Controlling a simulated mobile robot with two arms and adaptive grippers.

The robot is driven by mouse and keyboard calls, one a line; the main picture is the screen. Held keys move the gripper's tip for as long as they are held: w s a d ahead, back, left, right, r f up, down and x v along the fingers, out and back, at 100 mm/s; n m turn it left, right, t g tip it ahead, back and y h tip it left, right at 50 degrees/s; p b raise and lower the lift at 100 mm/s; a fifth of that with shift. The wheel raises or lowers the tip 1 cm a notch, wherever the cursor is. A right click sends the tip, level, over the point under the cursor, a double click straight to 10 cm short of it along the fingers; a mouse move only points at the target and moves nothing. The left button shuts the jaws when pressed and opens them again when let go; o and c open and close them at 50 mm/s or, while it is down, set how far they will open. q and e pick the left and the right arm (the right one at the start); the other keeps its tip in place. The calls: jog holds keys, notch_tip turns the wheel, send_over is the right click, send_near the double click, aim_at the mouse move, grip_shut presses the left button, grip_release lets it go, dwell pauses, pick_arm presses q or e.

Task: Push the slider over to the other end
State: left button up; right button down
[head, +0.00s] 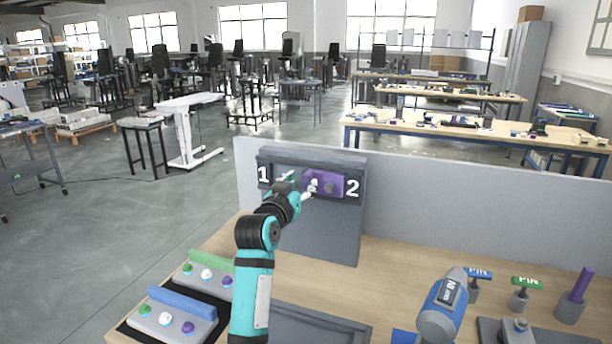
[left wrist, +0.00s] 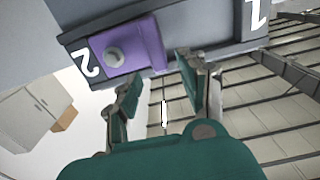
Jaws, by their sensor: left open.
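The purple slider (head: 326,184) sits in the track of a grey upright panel (head: 333,230), at the right end beside the white "2". The bare end of the track lies toward the "1" on the left. In the left wrist view the slider (left wrist: 128,48) shows its round grey knob, with the "2" beside it. My left gripper (head: 302,187) is in front of the panel, at the slider's left side. In the left wrist view its two fingers (left wrist: 158,76) are apart with nothing between them. I cannot tell whether a fingertip touches the slider. My right gripper is not in view.
A grey partition (head: 450,210) stands behind the panel. On the wooden table are button boxes with a green bar (head: 211,259) and a blue bar (head: 182,302), a blue tool (head: 443,305), and pin holders (head: 521,295) at the right. Bare table lies right of the panel.

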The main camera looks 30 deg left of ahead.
aim_at(306, 179)
pick_arm(q)
jog(key=shift+x, duration=2)
jog(key=shift+f, duration=0.1)
grip_shut()
